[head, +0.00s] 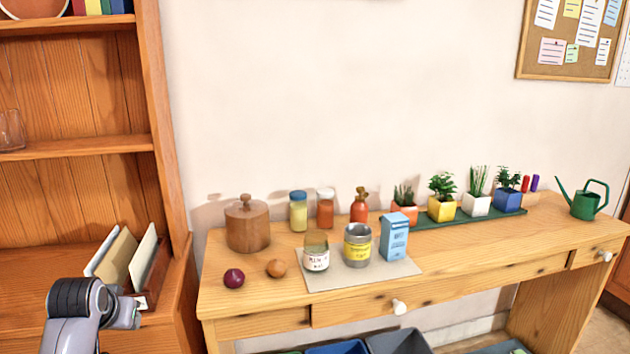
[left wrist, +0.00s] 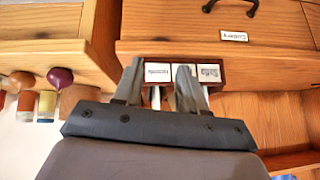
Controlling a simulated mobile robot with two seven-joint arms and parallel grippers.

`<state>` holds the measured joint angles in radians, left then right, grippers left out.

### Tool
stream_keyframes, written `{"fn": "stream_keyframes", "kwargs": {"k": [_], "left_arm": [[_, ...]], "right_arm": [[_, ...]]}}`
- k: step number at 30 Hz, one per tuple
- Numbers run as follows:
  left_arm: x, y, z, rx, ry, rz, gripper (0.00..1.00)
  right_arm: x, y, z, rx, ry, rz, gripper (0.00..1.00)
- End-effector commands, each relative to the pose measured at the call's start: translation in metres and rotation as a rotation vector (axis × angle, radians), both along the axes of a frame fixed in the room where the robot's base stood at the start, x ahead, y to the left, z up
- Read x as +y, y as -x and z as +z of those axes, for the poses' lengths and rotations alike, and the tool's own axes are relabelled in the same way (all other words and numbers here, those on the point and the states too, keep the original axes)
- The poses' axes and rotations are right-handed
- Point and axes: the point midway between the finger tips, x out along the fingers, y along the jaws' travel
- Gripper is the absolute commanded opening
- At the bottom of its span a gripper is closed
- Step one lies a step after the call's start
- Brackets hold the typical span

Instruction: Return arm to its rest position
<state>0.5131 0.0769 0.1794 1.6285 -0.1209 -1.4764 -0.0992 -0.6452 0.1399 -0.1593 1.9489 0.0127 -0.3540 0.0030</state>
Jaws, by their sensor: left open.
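My left arm (head: 75,315) comes in at the lower left of the head view, in front of the wooden shelf unit. In the left wrist view my left gripper (left wrist: 157,85) is open, its two grey fingers apart with nothing held between them. The fingers point toward a dark reddish holder (left wrist: 212,88) with white labels on its front. That holder also shows in the head view (head: 155,275), with several upright folders in it. I cannot tell whether the fingertips touch it. My right gripper is in neither view.
The shelf unit (head: 160,120) rises close to my left arm. A wooden table (head: 450,283) to its right bears a lidded wooden pot (head: 247,228), jars, an onion (head: 234,278), potted plants and a green watering can (head: 585,204). Bins stand below.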

Motion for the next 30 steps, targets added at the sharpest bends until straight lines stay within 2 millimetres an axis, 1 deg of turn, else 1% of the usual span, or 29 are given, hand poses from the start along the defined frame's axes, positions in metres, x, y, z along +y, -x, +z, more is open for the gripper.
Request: {"fn": "stream_keyframes", "kwargs": {"k": [1, 6, 8, 9, 11, 12, 14, 15, 17, 20, 21, 24, 27, 30], "left_arm": [[-0.004, 0.009, -0.022, -0.003, -0.021, -0.020, 0.41], [-0.023, 0.037, -0.079, -0.049, -0.066, -0.096, 0.41], [-0.032, 0.049, -0.097, -0.066, -0.074, -0.127, 0.41], [-0.039, 0.059, -0.109, -0.076, -0.076, -0.148, 0.41], [-0.049, 0.073, -0.125, -0.094, -0.076, -0.178, 0.41], [-0.056, 0.084, -0.136, -0.104, -0.073, -0.199, 0.41], [-0.068, 0.102, -0.150, -0.121, -0.065, -0.230, 0.41], [-0.075, 0.114, -0.159, -0.133, -0.056, -0.250, 0.41], [-0.088, 0.133, -0.170, -0.149, -0.041, -0.280, 0.41], [-0.109, 0.168, -0.187, -0.179, -0.006, -0.324, 0.41], [-0.117, 0.182, -0.192, -0.190, 0.011, -0.339, 0.41], [-0.137, 0.215, -0.200, -0.218, 0.057, -0.370, 0.41], [-0.152, 0.242, -0.203, -0.241, 0.098, -0.389, 0.41], [-0.163, 0.260, -0.203, -0.259, 0.128, -0.399, 0.41]], "right_arm": [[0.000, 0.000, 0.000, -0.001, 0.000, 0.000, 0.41], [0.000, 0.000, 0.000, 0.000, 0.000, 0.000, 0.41], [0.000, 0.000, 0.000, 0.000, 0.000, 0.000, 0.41], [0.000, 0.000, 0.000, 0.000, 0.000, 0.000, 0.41], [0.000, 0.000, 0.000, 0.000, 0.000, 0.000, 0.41], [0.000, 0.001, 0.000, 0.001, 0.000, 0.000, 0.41], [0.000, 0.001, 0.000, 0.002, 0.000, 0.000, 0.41], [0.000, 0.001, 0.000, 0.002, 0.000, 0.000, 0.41], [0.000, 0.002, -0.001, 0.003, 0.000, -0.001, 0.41], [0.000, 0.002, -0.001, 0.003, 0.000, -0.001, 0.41], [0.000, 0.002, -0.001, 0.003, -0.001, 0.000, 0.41], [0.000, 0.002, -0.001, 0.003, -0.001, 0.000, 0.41], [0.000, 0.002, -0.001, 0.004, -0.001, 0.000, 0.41], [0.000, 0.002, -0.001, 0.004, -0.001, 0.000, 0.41]]}}
